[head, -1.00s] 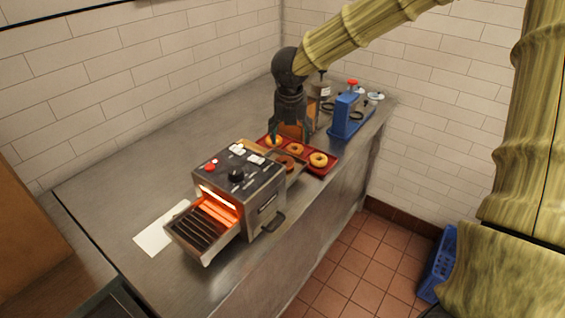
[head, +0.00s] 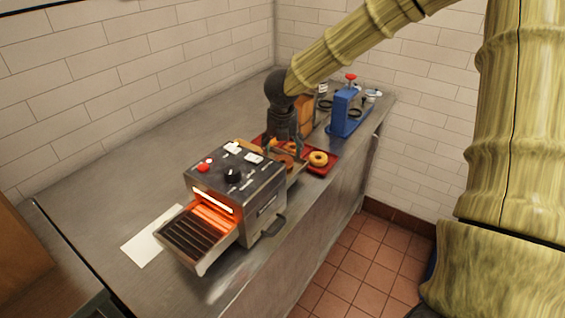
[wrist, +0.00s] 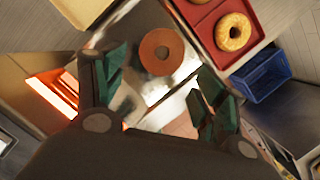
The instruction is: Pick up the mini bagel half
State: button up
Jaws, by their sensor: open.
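My gripper (wrist: 161,62) is open and empty, with one dark green fingertip on each side of the ring's near part. I see no contact. In the head view my gripper (head: 285,143) points down over the metal tray at the toaster's far side. There the bagel half is small and partly hidden by the fingers.
The toaster (head: 262,185), with glowing heaters and a front rack, stands close to my gripper. A red tray (head: 328,168) with a bagel (head: 318,158) lies beside the metal tray. A blue slicer-like device (head: 345,112) stands behind.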

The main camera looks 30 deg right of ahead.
aim_at(283, 158)
jog(key=shift+w+f, duration=0.1)
jog(key=shift+f, duration=0.4)
jog(key=shift+w+d+f+p, duration=0.2)
jog(key=shift+w+f+p, duration=0.05)
jog(key=shift+f, duration=0.35)
jog(key=shift+w+d+f+p, duration=0.2)
jog(key=shift+d+f+p, duration=0.05)
jog(key=shift+f, duration=0.3)
jog(key=shift+w+d+f+p, duration=0.2)
jog(key=shift+w+f+p, duration=0.05)
jog(key=shift+f, duration=0.35)
jog(key=shift+w+d+f, duration=0.1)
jog(key=shift+w+f, duration=0.05)
jog(key=shift+f, duration=0.5)
jog(key=shift+c, duration=0.4)
jog(key=c, duration=0.5)
